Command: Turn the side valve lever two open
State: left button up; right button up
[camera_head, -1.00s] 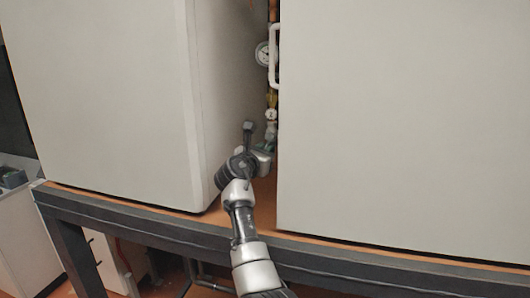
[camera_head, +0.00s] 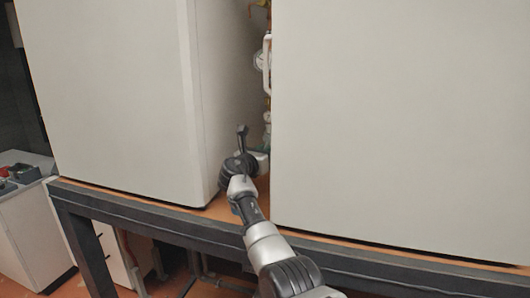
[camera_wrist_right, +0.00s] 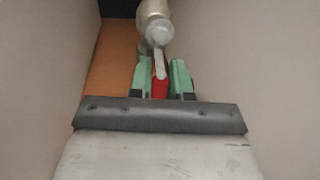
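The valve lever (camera_wrist_right: 160,87) shows in the right wrist view. It has a red grip and a pale metal stem running up to a round metal fitting (camera_wrist_right: 159,32) on a pipe. My right gripper (camera_wrist_right: 164,78) has green fingertips on either side of the red grip. The gaps beside the grip are very narrow, and I cannot tell whether the fingers press on it. In the head view my right gripper (camera_head: 263,160) reaches into the slot between two large white cabinets; its fingertips and the lever are not clear there. My left gripper is out of view.
The left cabinet (camera_head: 120,100) and right cabinet (camera_head: 400,120) stand close on both sides of my right wrist. The cabinets stand on a dark-framed table (camera_head: 150,220).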

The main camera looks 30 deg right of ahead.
jog(key=o, duration=0.4)
jog(key=shift+s+a, duration=0.1)
jog(key=shift+a, duration=0.05)
jog(key=b+v, duration=0.3)
jog(key=v, duration=0.6)
jog(key=shift+s+a+f, duration=0.1)
jog(key=shift+a+f, duration=0.05)
jog(key=shift+a, duration=0.05)
jog(key=shift+s+a+b, duration=0.3)
jog(key=shift+a+b, duration=0.05)
jog(key=shift+a, duration=0.1)
